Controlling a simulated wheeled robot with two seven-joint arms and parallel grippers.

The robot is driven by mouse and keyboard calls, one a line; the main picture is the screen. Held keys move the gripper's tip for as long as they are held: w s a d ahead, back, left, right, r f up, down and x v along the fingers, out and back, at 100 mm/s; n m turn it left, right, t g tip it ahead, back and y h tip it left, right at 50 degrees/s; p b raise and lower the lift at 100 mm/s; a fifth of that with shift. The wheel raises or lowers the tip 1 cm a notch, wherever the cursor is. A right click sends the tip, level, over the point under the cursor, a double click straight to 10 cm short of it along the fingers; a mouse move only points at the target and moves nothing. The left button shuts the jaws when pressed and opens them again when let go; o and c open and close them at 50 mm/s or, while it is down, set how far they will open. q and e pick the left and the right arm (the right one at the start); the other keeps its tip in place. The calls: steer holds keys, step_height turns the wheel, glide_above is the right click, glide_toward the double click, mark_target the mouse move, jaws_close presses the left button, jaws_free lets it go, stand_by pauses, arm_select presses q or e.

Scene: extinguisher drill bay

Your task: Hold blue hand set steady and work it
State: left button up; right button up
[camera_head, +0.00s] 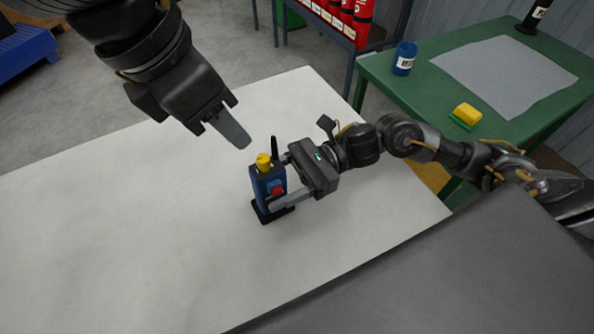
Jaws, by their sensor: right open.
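The blue hand set (258,184) stands upright in a black base (265,217) on the white table. It has a yellow knob (263,161) on top, a black antenna (274,147) and a red button (278,190) on its side. My right gripper (279,181) is open, with its fingers on either side of the hand set; contact cannot be made out.
The white table (130,225) is otherwise clear. A blue pallet (25,50) lies far left.

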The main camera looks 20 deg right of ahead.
steer(key=shift+s+a, duration=0.1)
steer(key=shift+a, duration=1.35)
